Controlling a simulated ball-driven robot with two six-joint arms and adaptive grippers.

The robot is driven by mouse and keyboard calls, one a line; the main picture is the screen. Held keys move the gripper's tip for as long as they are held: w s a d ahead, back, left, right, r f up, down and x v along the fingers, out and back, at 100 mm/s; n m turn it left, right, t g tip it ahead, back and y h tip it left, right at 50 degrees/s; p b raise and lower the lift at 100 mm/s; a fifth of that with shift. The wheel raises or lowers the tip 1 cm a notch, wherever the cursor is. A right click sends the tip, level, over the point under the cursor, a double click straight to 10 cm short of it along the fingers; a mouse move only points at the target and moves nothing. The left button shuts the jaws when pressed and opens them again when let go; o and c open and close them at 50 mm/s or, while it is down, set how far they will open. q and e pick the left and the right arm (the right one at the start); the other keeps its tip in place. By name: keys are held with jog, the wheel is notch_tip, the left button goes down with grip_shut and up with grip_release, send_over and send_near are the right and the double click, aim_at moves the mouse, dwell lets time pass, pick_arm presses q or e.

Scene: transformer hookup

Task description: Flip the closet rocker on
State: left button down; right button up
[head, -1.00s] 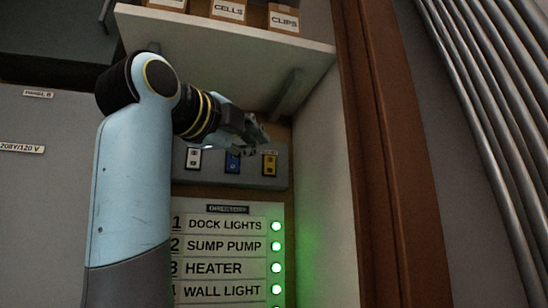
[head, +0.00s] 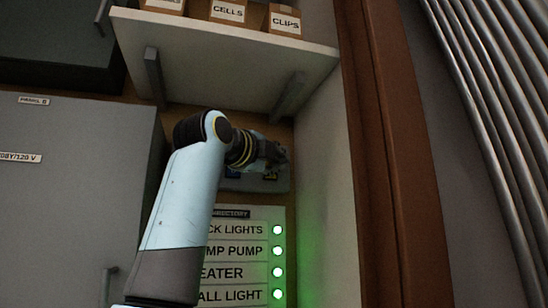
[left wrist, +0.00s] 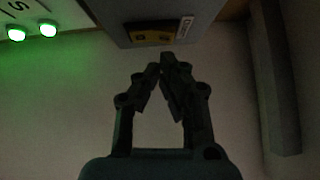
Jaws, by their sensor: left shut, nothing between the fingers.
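A grey switch box (head: 250,186) sits on the wall under the shelf. Its yellow rocker (head: 271,174) is at the right end and a blue rocker (head: 233,173) is left of it; my left arm and gripper partly cover the box. My left gripper (head: 277,156) is shut and empty, in front of the box's right part. In the left wrist view the yellow rocker (left wrist: 150,37) lies just beyond the closed fingertips (left wrist: 163,66), with a small label beside it that I cannot read. Contact cannot be judged. My right gripper is not in view.
A shelf (head: 235,42) with small boxes overhangs the switch box, with brackets (head: 287,95) beneath it. A directory board (head: 245,250) with lit green lamps (head: 278,251) is below. A side wall (head: 325,180) stands close on the right.

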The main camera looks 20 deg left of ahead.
pick_arm(q)
jog(key=shift+w+a+r, duration=0.1)
jog(key=shift+w+a, duration=0.2)
jog(key=shift+w, duration=0.15)
